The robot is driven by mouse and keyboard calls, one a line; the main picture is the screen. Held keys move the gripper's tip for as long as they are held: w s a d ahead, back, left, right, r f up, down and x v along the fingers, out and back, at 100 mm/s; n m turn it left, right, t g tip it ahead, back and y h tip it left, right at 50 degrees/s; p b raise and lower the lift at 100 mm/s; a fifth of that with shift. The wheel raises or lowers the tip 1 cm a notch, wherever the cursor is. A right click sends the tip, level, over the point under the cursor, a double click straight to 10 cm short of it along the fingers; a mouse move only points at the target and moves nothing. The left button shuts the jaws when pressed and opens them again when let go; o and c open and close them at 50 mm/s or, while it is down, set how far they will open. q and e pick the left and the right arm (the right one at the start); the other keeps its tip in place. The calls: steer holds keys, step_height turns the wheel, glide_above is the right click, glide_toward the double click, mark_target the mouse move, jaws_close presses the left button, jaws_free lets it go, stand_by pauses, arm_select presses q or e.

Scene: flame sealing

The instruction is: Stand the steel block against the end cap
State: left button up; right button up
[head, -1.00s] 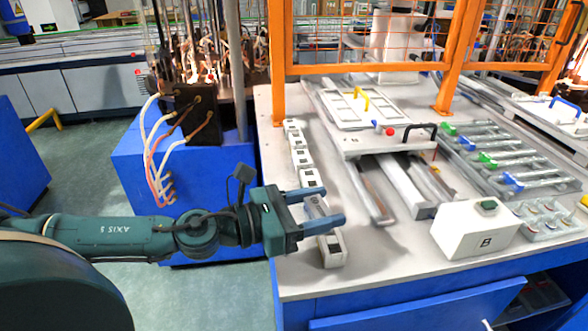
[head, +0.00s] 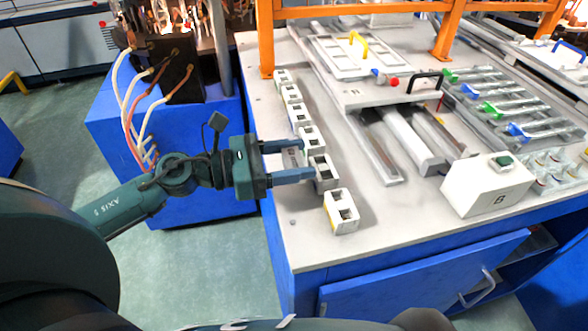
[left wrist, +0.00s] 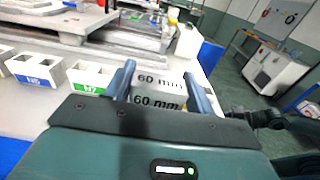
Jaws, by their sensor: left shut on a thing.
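My left gripper (head: 308,159) reaches in from the left, over the left edge of the table. It is shut on the steel block (left wrist: 158,92), a grey block marked "60 mm" that shows between the fingers in the left wrist view. In the head view, only a small grey part of it (head: 292,157) shows between the fingers, beside the row of white blocks. A white block with two square openings (head: 341,211) stands at the near end of the row. I cannot tell which piece is the end cap. My right gripper is not in view.
Several white blocks with openings (head: 299,115) run in a row along the table's left side. Two in the left wrist view carry blue (left wrist: 36,70) and green (left wrist: 90,77) labels. A white box with a green button (head: 487,184) stands right. The near table surface (head: 385,225) is clear.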

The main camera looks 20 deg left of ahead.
mark_target(293, 191)
arm_select(q)
steer(key=shift+f, duration=2.35)
steer(key=shift+f+b, duration=0.1)
steer(key=shift+b, duration=0.2)
steer(key=shift+f, duration=0.15)
steer(key=o, duration=1.4)
steer(key=shift+c, duration=0.2)
